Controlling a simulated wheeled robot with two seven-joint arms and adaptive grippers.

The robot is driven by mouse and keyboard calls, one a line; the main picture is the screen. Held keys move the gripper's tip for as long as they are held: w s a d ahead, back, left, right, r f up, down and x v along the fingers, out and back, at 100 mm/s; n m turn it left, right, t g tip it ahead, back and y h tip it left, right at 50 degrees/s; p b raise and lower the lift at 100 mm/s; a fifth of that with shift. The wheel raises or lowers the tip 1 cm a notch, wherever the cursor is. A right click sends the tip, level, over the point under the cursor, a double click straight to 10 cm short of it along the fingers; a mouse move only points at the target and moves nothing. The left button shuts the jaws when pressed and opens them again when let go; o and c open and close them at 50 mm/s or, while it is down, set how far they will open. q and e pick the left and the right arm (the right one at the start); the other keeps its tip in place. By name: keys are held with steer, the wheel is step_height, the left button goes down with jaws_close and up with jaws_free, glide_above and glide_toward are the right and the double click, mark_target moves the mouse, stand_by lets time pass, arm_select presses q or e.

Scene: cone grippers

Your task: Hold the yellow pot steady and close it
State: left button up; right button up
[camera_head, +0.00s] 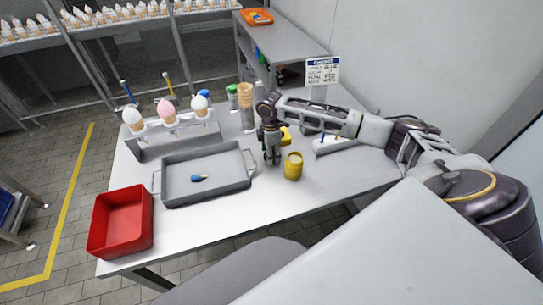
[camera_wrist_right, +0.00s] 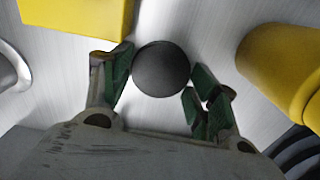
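The yellow pot (camera_head: 293,167) stands upright on the white table, just right of my right gripper (camera_head: 271,158). In the right wrist view the yellow pot (camera_wrist_right: 285,70) is at the right, apart from the fingers. My right gripper (camera_wrist_right: 158,88) points down close to the tabletop. A dark round piece (camera_wrist_right: 161,68), perhaps the pot's lid, lies between its green-padded fingers. The fingers are spread about as wide as this piece, and I cannot tell whether they grip it. My left gripper is not in view.
A yellow block (camera_wrist_right: 80,12) lies beside the right gripper; it shows partly behind it in the head view (camera_head: 286,135). A grey tray (camera_head: 225,192) with a small blue item (camera_head: 199,178), a red bin (camera_head: 121,222) and a cone rack (camera_head: 172,138) are to the left.

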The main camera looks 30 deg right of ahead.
steer(key=shift+c, duration=0.5)
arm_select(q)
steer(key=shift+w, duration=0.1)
arm_select(e)
steer(key=shift+r, duration=0.15)
steer(key=shift+r, duration=0.5)
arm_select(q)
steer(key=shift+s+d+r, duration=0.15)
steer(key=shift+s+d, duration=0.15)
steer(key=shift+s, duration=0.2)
arm_select(e)
step_height(320, 180, up, 9)
steer(key=shift+f, duration=0.1)
